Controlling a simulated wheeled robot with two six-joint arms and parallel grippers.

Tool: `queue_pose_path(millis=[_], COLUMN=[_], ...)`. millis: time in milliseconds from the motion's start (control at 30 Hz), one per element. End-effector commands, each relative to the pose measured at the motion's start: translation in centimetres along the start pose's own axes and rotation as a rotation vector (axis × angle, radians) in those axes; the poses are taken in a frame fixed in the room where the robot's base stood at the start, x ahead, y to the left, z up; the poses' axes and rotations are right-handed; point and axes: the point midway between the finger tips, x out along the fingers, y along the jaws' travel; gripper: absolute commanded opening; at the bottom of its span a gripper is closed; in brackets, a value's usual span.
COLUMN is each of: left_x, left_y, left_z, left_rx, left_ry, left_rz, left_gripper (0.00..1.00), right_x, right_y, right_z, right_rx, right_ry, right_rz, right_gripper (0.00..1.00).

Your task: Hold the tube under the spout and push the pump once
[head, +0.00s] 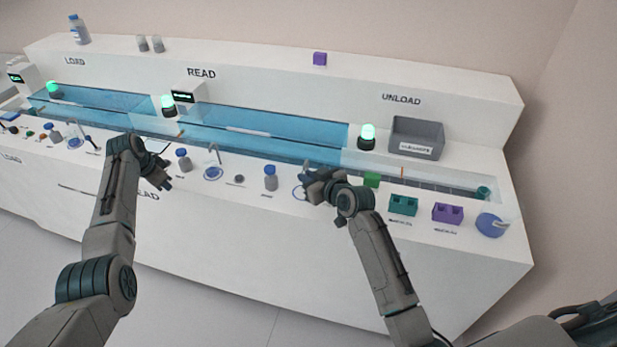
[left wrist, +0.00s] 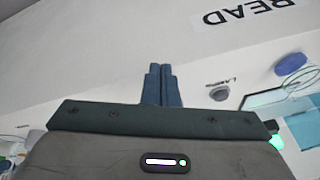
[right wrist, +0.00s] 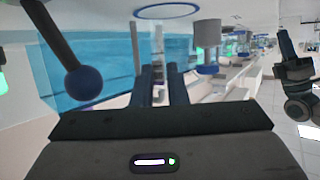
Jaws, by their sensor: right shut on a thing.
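My right gripper (head: 308,190) is at the bench's front, over a blue ring (head: 297,192) beside a blue-capped bottle (head: 270,178). In the right wrist view its fingers (right wrist: 160,85) are shut on a clear tube (right wrist: 158,48), close to a blue ring (right wrist: 165,12). A grey rod with a blue ball (right wrist: 84,85) stands close by at left; I cannot tell whether it is the pump or spout. A curved grey spout (head: 214,152) stands over another blue disc. My left gripper (head: 165,183) is by the front panel; its fingers (left wrist: 162,85) are together and empty.
Another blue-capped bottle (head: 183,160) stands near my left gripper. A green block (head: 371,180), teal holder (head: 403,205), purple holder (head: 447,213) and blue round item (head: 490,225) are to the right. A grey bin (head: 418,137) sits behind. Blue channels run along the bench.

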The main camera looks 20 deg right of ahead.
Motion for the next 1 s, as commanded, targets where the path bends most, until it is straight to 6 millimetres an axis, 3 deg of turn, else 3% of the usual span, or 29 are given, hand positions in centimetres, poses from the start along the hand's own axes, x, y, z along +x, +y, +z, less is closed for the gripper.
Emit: queue_pose_path(millis=[33, 200, 500, 733, 1000], left_x=[-1.2, -3.1, -7.3, -9.8, -9.6], left_y=[0.9, 5.9, 15.4, 20.3, 21.7], left_z=[-2.6, -9.4, -19.2, -23.1, -23.7], left_rx=[0.043, 0.183, 0.436, 0.567, 0.602], left_ry=[0.016, 0.051, 0.103, 0.124, 0.128], left_rz=[0.023, 0.122, 0.28, 0.351, 0.372], left_gripper=[0.0, 0.0, 0.0, 0.0, 0.0], right_x=[0.0, 0.0, 0.0, 0.0, 0.0], right_y=[0.0, 0.0, 0.0, 0.0, 0.0], right_z=[0.0, 0.0, 0.0, 0.0, 0.0], right_rx=[0.0, 0.0, 0.0, 0.0, 0.0], right_ry=[0.0, 0.0, 0.0, 0.0, 0.0], right_rz=[0.0, 0.0, 0.0, 0.0, 0.0], right_gripper=[0.0, 0.0, 0.0, 0.0, 0.0])
